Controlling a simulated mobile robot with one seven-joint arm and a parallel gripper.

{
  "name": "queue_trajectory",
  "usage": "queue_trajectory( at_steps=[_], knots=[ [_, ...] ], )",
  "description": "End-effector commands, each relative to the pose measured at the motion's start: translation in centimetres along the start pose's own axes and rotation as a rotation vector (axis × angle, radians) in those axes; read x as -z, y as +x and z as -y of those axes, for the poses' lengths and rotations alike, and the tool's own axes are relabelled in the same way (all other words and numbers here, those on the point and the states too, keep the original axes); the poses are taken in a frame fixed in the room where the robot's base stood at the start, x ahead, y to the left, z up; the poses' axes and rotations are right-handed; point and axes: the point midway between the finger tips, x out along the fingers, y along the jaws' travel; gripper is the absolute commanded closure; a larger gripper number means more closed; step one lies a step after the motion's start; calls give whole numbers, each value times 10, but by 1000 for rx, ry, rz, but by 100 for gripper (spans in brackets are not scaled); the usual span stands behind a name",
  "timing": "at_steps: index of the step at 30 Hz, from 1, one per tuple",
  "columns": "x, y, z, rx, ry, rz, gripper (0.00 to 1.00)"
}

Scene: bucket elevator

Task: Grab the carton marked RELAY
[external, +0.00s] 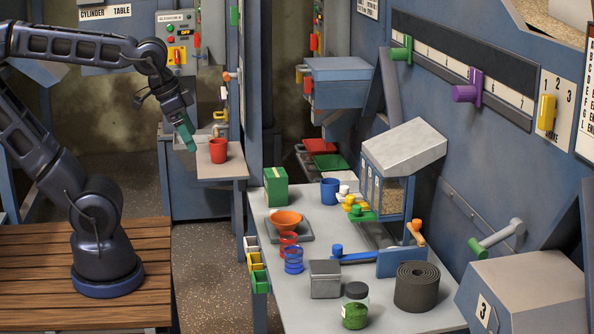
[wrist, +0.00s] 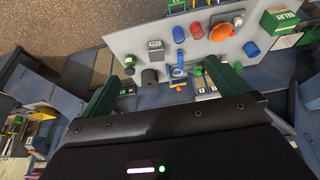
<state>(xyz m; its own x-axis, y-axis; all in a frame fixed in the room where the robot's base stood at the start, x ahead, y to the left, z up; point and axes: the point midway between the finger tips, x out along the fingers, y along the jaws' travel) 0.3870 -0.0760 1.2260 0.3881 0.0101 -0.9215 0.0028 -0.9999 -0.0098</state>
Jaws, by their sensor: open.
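An orange bowl on a grey scale plate (external: 305,234) stands just in front of the carton. A blue mug (external: 329,191) is to its right. A red mug (external: 218,151) sits on a small shelf near my gripper. A hopper machine (external: 400,165) rises over the table's right side.

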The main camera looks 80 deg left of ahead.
Motion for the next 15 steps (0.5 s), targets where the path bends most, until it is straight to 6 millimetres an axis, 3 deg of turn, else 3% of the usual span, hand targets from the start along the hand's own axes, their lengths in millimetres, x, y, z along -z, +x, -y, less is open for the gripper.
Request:
queue_trajectory(
  at_steps=[8,15],
  knots=[
    [58,22,28,64,13,37,0],
    [109,53,66,101,34,73,0]
  ],
)
